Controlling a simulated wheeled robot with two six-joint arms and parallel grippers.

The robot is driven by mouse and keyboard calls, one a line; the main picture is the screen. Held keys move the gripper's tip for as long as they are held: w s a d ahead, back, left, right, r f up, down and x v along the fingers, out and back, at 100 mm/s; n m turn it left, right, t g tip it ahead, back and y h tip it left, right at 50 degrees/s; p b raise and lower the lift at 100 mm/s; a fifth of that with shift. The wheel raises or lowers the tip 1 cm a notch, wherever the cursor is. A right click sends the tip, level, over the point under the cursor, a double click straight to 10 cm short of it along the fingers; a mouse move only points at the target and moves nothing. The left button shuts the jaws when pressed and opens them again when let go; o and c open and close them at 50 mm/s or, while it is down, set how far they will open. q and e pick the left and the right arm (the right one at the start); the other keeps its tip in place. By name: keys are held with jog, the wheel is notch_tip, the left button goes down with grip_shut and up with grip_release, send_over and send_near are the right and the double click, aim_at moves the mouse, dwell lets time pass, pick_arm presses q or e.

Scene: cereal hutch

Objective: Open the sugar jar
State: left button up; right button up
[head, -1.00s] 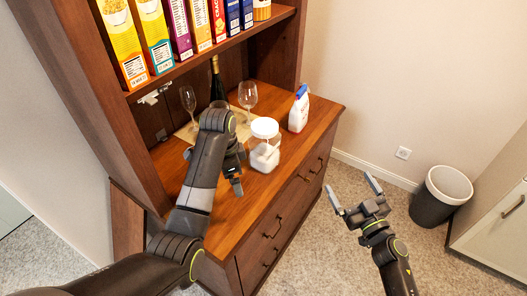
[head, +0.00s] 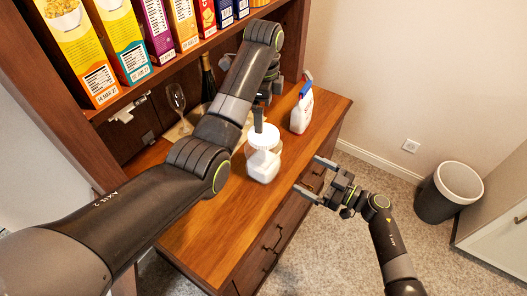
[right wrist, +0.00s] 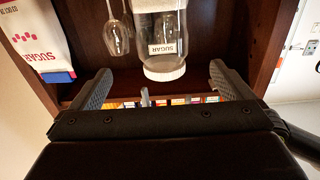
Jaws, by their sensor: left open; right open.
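The sugar jar (head: 263,166) is a clear jar of white sugar with a white lid (head: 264,137), upright on the wooden counter. In the right wrist view the jar (right wrist: 165,30) appears upside down with a SUGAR label, its lid (right wrist: 165,72) on. My left gripper (head: 262,118) is over the lid from behind, one finger pointing down at its top; the other finger is mostly hidden, and I cannot tell if it touches. My right gripper (head: 311,177) is open and empty, in front of the counter edge to the right of the jar, its fingers pointing toward it.
A sugar bag (head: 302,109) stands behind the jar to the right. A wine glass (head: 176,98) and a dark bottle (head: 207,80) stand behind my left arm. Cereal boxes (head: 119,42) line the shelf above. The front counter (head: 215,222) is clear. A bin (head: 447,193) stands at right.

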aim_at(263, 151)
pick_arm(q)
jog(key=shift+s+r, duration=0.2)
jog(key=shift+s, duration=0.25)
jog(key=shift+w+f, duration=0.15)
jog(key=shift+w, duration=0.1)
pick_arm(e)
jog(key=x, duration=1.6)
jog(key=shift+w+a+r, duration=0.1)
jog(key=shift+a, duration=0.2)
jog(key=shift+c, duration=0.4)
